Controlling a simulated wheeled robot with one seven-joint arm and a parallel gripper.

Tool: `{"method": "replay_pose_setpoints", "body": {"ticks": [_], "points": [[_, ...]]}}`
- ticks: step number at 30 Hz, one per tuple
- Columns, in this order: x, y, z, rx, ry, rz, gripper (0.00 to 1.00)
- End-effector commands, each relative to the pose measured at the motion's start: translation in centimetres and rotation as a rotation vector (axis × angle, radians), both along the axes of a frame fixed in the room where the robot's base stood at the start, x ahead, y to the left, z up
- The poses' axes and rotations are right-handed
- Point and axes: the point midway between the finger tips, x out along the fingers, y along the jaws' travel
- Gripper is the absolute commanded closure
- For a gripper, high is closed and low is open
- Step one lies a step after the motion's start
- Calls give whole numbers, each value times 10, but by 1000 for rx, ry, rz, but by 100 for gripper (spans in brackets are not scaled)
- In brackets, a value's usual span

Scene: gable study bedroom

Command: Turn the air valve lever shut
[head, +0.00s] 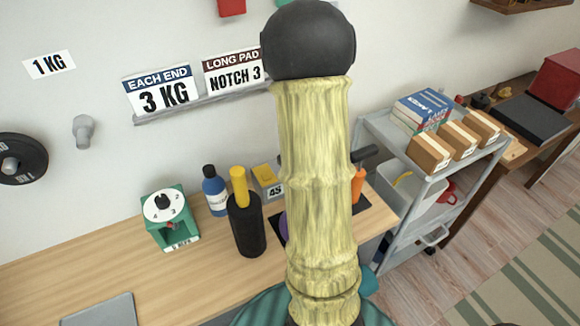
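I cannot pick out the air valve lever for sure. A dark handle-like bar (365,154) sticks out to the right from behind the yellow column in the middle of the picture, above an orange upright piece (358,185). The rest of both is hidden, so I cannot tell whether the bar is the lever or how it is turned. A green box (170,218) with a white numbered dial and black knob stands on the desk at left. My gripper is not in view.
On the wooden desk (60,272) stand a blue bottle (215,193), a black cylinder with a yellow top (246,225) and a yellow box (267,181). A grey trolley (385,135) with books and boxes is at right.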

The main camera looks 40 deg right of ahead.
Motion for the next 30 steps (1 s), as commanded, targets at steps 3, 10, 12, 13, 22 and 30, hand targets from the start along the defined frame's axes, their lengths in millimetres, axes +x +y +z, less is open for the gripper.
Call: {"method": "replay_pose_setpoints", "body": {"ticks": [3,10,12,13,22,30], "points": [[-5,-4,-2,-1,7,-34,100],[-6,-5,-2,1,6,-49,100],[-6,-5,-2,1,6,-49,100],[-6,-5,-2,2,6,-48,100],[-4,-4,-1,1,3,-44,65],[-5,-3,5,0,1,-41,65]]}}
